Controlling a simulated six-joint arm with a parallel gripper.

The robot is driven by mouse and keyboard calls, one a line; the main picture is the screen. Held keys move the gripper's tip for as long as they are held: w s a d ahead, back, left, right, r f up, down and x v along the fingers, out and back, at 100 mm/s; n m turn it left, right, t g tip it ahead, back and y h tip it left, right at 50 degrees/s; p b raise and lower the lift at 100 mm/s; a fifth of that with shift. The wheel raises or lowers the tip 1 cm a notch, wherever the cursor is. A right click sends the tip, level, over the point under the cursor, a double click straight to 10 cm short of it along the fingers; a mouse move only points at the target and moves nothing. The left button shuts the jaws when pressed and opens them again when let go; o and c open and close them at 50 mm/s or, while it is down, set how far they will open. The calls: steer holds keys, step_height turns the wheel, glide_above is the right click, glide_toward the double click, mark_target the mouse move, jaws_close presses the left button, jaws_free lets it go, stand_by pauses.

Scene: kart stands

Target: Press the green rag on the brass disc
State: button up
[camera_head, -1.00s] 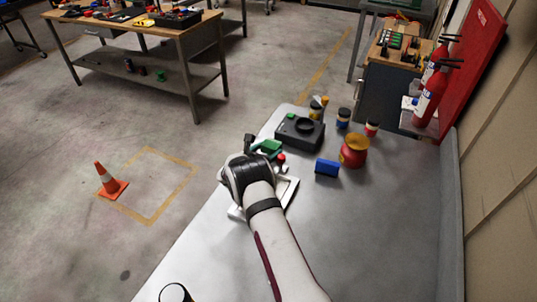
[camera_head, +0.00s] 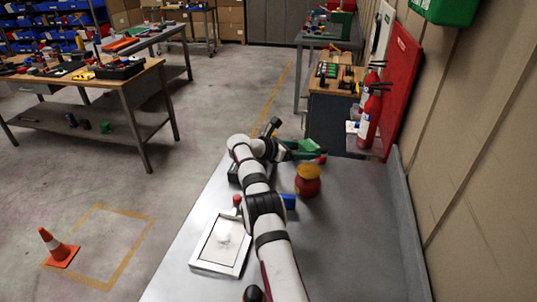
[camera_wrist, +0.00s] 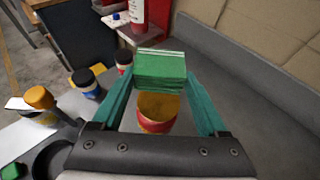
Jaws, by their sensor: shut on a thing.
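The green rag (camera_wrist: 160,68) is a folded block held between my gripper's teal fingers in the wrist view. My gripper (camera_head: 313,151) is shut on it and reaches over the far part of the grey table. A red pot with a brass-coloured round top (camera_head: 309,171) stands on the table just nearer than the gripper in the head view. In the wrist view this brass disc (camera_wrist: 157,107) shows below the rag, between the fingers, partly covered by the rag. The rag looks apart from the disc; the exact gap cannot be told.
A blue block (camera_head: 289,202) lies beside my arm. A white-framed tray (camera_head: 221,244) lies at the table's left edge. Jars (camera_wrist: 87,82) and a black device (camera_wrist: 52,160) stand left in the wrist view. A raised grey edge (camera_head: 411,225) bounds the right; the near right tabletop is clear.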

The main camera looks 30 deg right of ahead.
mark_target(310, 170)
steer(key=shift+s+d+f, duration=0.2)
steer(key=shift+s+d, duration=0.05)
steer(key=shift+f, duration=2.8)
steer(key=shift+f, duration=1.2)
steer(key=shift+r, duration=3.55)
